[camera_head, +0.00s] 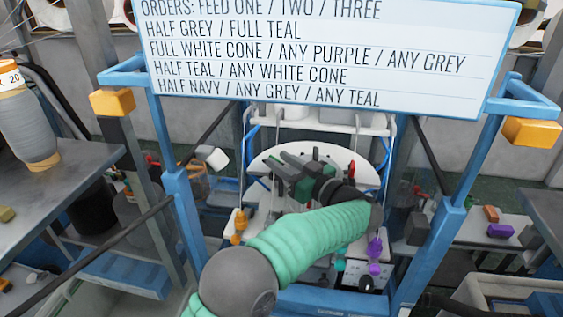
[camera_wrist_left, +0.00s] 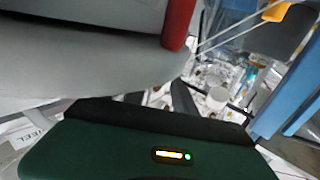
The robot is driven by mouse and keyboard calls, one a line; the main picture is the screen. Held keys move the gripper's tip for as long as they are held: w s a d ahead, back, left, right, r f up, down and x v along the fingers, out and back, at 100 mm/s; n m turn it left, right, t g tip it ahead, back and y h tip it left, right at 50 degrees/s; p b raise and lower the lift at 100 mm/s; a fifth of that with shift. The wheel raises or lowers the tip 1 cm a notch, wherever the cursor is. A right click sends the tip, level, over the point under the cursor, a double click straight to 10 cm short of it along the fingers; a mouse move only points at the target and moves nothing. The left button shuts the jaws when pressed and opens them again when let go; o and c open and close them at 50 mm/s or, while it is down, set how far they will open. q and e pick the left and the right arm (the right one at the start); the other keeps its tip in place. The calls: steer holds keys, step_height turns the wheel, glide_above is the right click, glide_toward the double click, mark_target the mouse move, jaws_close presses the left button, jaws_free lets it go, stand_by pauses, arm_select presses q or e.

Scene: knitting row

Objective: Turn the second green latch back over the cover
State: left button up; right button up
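My left gripper (camera_head: 280,161), dark with a green body, reaches in over a pale rounded plate (camera_head: 345,159) on the machine. Its two dark fingers look spread apart, with nothing seen between them. In the left wrist view the dark fingers (camera_wrist_left: 158,99) show beyond the green gripper body, close under a large pale curved surface (camera_wrist_left: 85,65). I cannot tell whether this surface is the cover. No green latch can be made out; my gripper and green-sleeved forearm hide part of the machine. My right gripper does not show.
A red upright part (camera_wrist_left: 179,24) stands close by in the left wrist view. Blue posts (camera_head: 180,150) frame the machine on both sides, below a white order board (camera_head: 320,50). Orange (camera_head: 239,222) and purple (camera_head: 374,249) parts sit on the machine's front. A grey cone (camera_head: 32,115) stands at left.

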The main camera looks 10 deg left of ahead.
arm_select(q)
steer(key=shift+w+r+b, duration=0.1)
steer(key=shift+r+b, duration=0.25)
steer(key=shift+r, duration=0.05)
steer(key=shift+s+d+r+b, duration=0.15)
steer(key=shift+s+r+b, duration=0.15)
steer(key=shift+r+b, duration=0.25)
steer(key=shift+s+d+r+b, duration=0.1)
steer(key=shift+s+r+b, duration=0.2)
steer(key=shift+r+b, duration=0.2)
steer(key=s+d+r+b, duration=0.2)
steer(key=s+b, duration=0.2)
steer(key=s, duration=1)
steer(key=shift+s+d+b, duration=0.25)
steer(key=shift+s+b, duration=0.05)
steer(key=shift+b, duration=0.1)
